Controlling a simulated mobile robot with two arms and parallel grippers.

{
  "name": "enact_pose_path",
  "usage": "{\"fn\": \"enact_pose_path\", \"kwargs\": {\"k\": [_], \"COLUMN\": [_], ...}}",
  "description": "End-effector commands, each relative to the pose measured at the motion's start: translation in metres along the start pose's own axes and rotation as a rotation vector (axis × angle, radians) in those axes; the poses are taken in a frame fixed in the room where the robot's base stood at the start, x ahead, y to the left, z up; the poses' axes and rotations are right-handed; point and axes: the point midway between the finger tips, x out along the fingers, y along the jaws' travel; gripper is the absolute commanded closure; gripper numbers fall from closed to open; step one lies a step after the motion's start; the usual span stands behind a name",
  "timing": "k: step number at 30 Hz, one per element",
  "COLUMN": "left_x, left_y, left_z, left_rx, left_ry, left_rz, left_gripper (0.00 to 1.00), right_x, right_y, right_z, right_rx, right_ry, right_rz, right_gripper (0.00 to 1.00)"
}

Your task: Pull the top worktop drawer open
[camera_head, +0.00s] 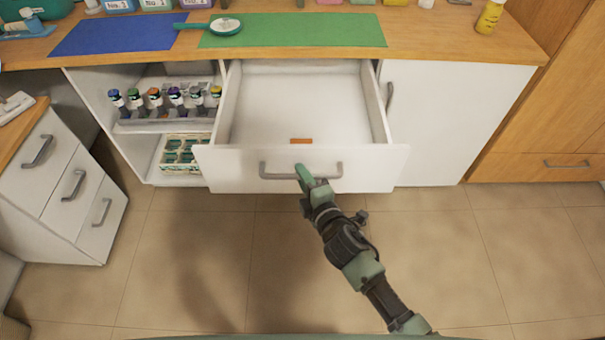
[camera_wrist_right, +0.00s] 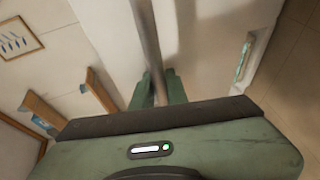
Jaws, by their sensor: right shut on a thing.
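The top worktop drawer (camera_head: 240,173) is white and stands well open below the wooden worktop (camera_head: 285,53). Its inside shows, with a small orange-brown item (camera_head: 302,141) near the front panel. The drawer's grey bar handle (camera_head: 277,171) runs across the front. My right gripper (camera_head: 301,170) is at the handle, near its middle. In the right wrist view the two green fingers (camera_wrist_right: 158,88) are shut on the handle bar (camera_wrist_right: 147,40), which passes between them. My left gripper is in neither view.
Left of the drawer, an open shelf holds several dark bottles (camera_head: 155,98) and a patterned box (camera_head: 183,152). A white cabinet door (camera_head: 440,120) is at right. A small drawer unit (camera_head: 65,185) stands at far left. The tiled floor (camera_head: 210,260) in front is clear. A green mat (camera_head: 300,30) lies on the worktop.

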Motion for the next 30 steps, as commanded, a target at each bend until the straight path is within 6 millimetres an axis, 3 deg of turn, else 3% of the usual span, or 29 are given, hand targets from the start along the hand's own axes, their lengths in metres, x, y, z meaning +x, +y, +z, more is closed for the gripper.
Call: {"fn": "enact_pose_path", "kwargs": {"k": [5,6,8,9,20,30], "left_x": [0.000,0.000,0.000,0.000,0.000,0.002], "left_y": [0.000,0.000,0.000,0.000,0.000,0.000], "left_z": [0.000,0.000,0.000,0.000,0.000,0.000], "left_rx": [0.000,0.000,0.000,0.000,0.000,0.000], "left_ry": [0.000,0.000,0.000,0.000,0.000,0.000], "left_rz": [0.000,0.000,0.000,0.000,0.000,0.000], "left_gripper": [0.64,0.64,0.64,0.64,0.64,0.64], "right_x": [0.000,0.000,0.000,0.000,-0.005,-0.059], "right_y": [0.000,0.000,0.000,0.000,-0.001,-0.002], "right_z": [0.001,0.001,0.001,0.001,0.001,0.000], "right_rx": [0.000,0.000,0.000,0.000,-0.001,0.000], "right_ry": [-0.001,-0.001,-0.001,-0.001,-0.001,0.000], "right_rz": [-0.001,-0.001,-0.001,-0.001,-0.001,-0.002], "right_gripper": [1.00,0.83,0.66,0.64,0.64,0.64]}}
